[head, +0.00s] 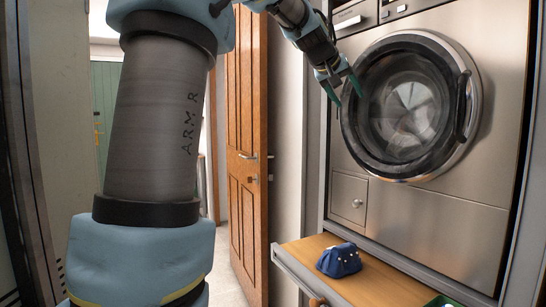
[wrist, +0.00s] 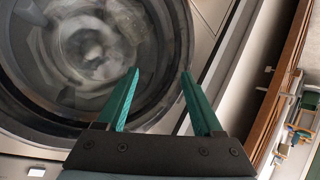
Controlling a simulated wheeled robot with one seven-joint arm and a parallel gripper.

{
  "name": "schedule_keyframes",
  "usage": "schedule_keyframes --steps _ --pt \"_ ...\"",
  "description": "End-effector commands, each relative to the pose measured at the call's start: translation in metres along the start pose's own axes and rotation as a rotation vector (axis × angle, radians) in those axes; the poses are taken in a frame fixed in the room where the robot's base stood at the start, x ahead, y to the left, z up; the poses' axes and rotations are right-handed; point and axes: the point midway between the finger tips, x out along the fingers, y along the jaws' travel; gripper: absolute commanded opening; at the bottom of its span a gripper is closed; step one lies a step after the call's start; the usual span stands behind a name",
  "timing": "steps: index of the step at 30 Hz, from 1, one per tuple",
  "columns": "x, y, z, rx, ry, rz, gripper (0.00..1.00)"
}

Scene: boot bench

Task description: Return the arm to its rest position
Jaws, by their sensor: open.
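My gripper (head: 346,86) is raised in the head view, in front of the left edge of the washing machine door. Its two green fingers are spread apart with nothing between them. In the wrist view my gripper (wrist: 159,80) also shows open and empty, with the round door glass behind it. My arm reaches up across the left and top of the head view and hides part of the background.
The washing machine (head: 430,207) has a shut round door (head: 405,105). Below it, a wooden bench (head: 380,286) holds a dark blue cloth item (head: 339,260). A green object (head: 442,301) is cut off at the lower right. A wooden door (head: 247,150) stands left of it.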

Motion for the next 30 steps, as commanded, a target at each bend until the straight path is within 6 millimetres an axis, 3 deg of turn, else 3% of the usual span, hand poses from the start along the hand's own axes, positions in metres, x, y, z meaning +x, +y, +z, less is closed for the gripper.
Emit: schedule_keyframes --steps 1,7,11,15,18,22,25,30 --pt "0.005 -0.028 0.022 -0.008 -0.049 -0.059 0.68" --pt "0.007 -0.130 0.128 -0.033 -0.231 -0.255 0.68" --pt "-0.012 -0.184 0.203 -0.049 -0.356 -0.360 0.68" --pt "-0.048 -0.226 0.288 -0.070 -0.496 -0.448 0.68" --pt "-0.075 -0.245 0.340 -0.083 -0.583 -0.491 0.68" --pt "-0.104 -0.255 0.389 -0.097 -0.664 -0.522 0.68" --pt "-0.116 -0.258 0.410 -0.102 -0.699 -0.532 0.68" --pt "-0.121 -0.259 0.419 -0.105 -0.713 -0.536 0.68"
